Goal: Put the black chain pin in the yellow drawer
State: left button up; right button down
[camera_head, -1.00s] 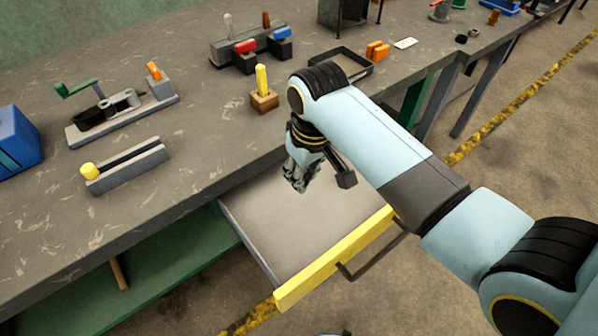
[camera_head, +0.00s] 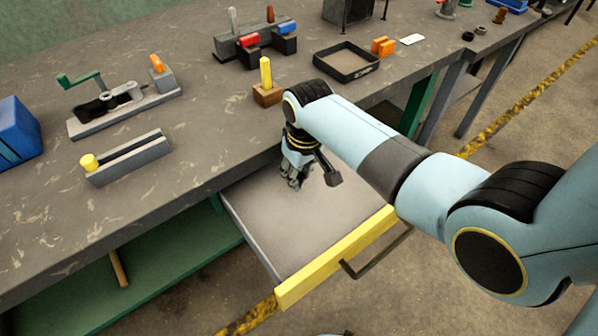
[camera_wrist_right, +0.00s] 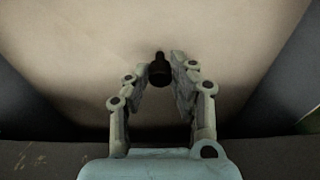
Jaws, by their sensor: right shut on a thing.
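The yellow-fronted drawer (camera_head: 338,258) is pulled open from the workbench, and its visible floor is bare. My right gripper (camera_head: 294,178) points down over the back part of the drawer, near the bench edge. In the right wrist view, my right gripper (camera_wrist_right: 160,75) is shut on the black chain pin (camera_wrist_right: 159,70), which sits between the fingertips. The pale drawer floor (camera_wrist_right: 235,50) lies beyond the pin, and I cannot tell the exact gap. In the head view the pin is not distinguishable. My left gripper is not in view.
The workbench (camera_head: 215,140) edge runs close behind the gripper. On it stand a wooden block (camera_head: 267,97) with a yellow pin, a black tray (camera_head: 347,70), orange blocks (camera_head: 383,46), a slotted grey block (camera_head: 130,160) and a cranked fixture (camera_head: 120,104).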

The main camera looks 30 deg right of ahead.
aim_at(303, 193)
jog(key=shift+f, duration=0.15)
jog(key=c, duration=1.1)
grip_release()
jog(key=shift+s+f, duration=0.1)
jog(key=shift+s, duration=0.1)
jog(key=shift+r, duration=0.5)
jog(key=r, duration=0.4)
jog(key=r+p, duration=0.1)
jog(key=r, duration=0.2)
jog(key=s+r+p, duration=0.1)
jog(key=r, duration=0.3)
jog(key=shift+r, duration=0.35)
